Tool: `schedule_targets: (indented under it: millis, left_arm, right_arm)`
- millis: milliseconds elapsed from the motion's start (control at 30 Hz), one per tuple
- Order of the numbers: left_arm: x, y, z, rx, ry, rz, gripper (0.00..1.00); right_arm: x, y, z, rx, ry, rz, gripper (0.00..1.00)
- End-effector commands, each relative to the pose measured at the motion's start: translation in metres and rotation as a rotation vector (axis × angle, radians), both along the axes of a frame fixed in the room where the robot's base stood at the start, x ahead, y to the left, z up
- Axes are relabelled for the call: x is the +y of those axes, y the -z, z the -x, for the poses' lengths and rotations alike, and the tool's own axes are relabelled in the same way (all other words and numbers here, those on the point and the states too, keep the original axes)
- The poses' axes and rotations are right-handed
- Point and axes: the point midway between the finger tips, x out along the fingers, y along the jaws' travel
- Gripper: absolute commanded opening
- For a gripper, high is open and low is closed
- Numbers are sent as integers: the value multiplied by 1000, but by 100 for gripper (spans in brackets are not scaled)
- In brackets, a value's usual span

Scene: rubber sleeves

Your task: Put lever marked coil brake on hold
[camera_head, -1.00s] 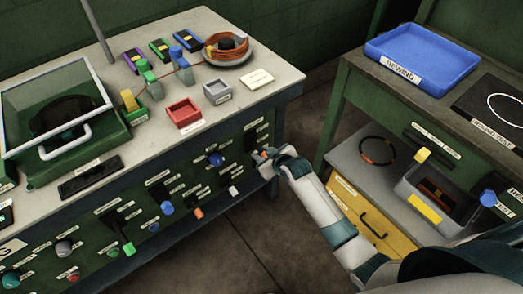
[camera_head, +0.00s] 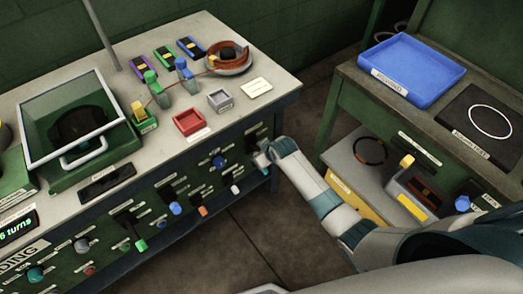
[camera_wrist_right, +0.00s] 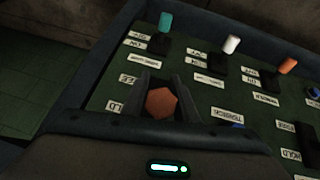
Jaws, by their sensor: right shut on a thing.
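My right gripper (camera_wrist_right: 163,98) is shut on an orange hexagonal lever knob (camera_wrist_right: 161,104) in the right wrist view. One finger is on each side of the knob. Labels reading HOLD (camera_wrist_right: 117,106) and FREE (camera_wrist_right: 129,79) stand on the panel beside this lever. The lever's name plate cannot be read, and its shaft is hidden behind the knob and gripper. In the head view my right gripper (camera_head: 262,156) is at the right end of the green bench's front panel (camera_head: 180,190), and the knob is hidden there. My left gripper is not in view.
Beside the held lever are teal (camera_wrist_right: 165,22), white (camera_wrist_right: 231,44) and orange (camera_wrist_right: 287,66) switch knobs. The bench top holds a red tray (camera_head: 188,122) and a grey tray (camera_head: 220,99). A side bench with a blue tray (camera_head: 412,68) stands right, with floor between.

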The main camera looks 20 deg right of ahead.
Motion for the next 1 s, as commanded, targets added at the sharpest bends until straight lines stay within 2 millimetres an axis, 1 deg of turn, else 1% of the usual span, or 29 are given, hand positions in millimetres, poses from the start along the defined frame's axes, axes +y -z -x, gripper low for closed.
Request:
schedule_targets:
  millis: [33, 300, 500, 900, 933, 967, 1000]
  left_arm:
    - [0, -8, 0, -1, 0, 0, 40]
    - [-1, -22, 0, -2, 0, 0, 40]
    - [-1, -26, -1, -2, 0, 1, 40]
    - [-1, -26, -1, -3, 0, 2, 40]
    - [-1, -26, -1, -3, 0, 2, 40]
    - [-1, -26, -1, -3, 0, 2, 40]
    - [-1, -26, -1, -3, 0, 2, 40]
  right_arm:
    - [-1, -4, 0, 18, 2, 7, 0]
    - [0, -6, 0, 82, 2, 30, 0]
    - [-1, -6, 0, 100, 2, 37, 0]
    - [-1, -6, -1, 101, 1, 38, 0]
    - [-1, -6, -1, 101, 1, 38, 33]
    - [-1, -6, -1, 101, 1, 38, 40]
    - [0, -6, -1, 101, 1, 38, 45]
